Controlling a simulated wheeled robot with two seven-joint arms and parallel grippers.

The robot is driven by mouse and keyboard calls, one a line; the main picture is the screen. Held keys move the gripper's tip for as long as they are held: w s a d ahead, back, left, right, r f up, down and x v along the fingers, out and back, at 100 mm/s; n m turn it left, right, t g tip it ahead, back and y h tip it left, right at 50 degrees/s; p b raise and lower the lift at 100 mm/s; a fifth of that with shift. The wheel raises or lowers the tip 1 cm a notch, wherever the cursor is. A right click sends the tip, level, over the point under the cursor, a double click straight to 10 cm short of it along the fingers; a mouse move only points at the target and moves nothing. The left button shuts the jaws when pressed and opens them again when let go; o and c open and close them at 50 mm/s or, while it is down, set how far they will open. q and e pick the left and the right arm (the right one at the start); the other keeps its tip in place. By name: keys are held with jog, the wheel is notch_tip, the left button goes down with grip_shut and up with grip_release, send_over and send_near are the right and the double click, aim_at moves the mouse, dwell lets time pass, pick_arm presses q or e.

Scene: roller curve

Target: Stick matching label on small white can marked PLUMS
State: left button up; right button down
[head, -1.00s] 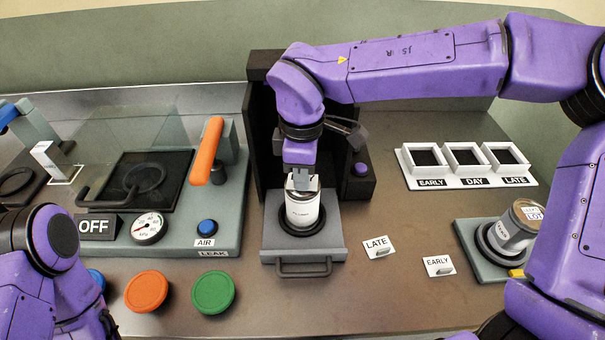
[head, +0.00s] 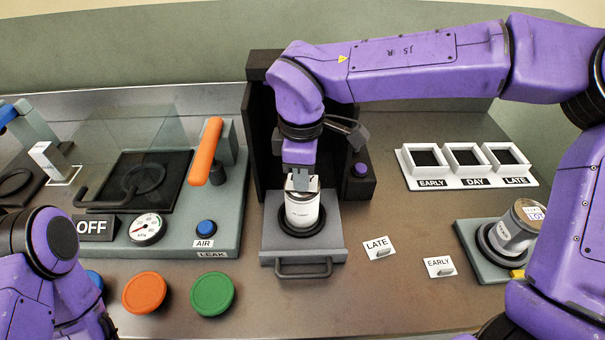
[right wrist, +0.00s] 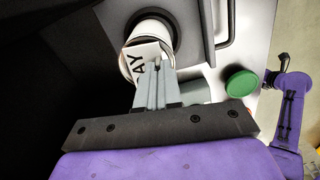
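A small white can (head: 303,213) stands upright in the dark ring on the grey drawer plate of a black station; the print on its side is too small to read. My right gripper (head: 302,183) points straight down at the can's top. In the right wrist view, my right gripper (right wrist: 157,68) has its fingers together on a white label marked with letters ending in AY (right wrist: 141,60). The label lies over the can's top (right wrist: 135,72); I cannot tell if it touches fully. My left arm shows at lower left, its gripper out of view.
A LATE label (head: 379,247) and an EARLY label (head: 439,266) lie on the bench right of the drawer. A tilted can (head: 514,232) rests on a grey stand. The label tray (head: 470,181) has three bins. Orange (head: 146,292) and green (head: 212,293) buttons are at front left.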

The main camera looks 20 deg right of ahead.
jog(key=shift+f, duration=0.25)
dwell(0.6)
jog(key=c, duration=0.7)
grip_release()
jog(key=shift+r, duration=0.15)
jog(key=shift+r+p, duration=2.25)
jog(key=shift+r, duration=2.15)
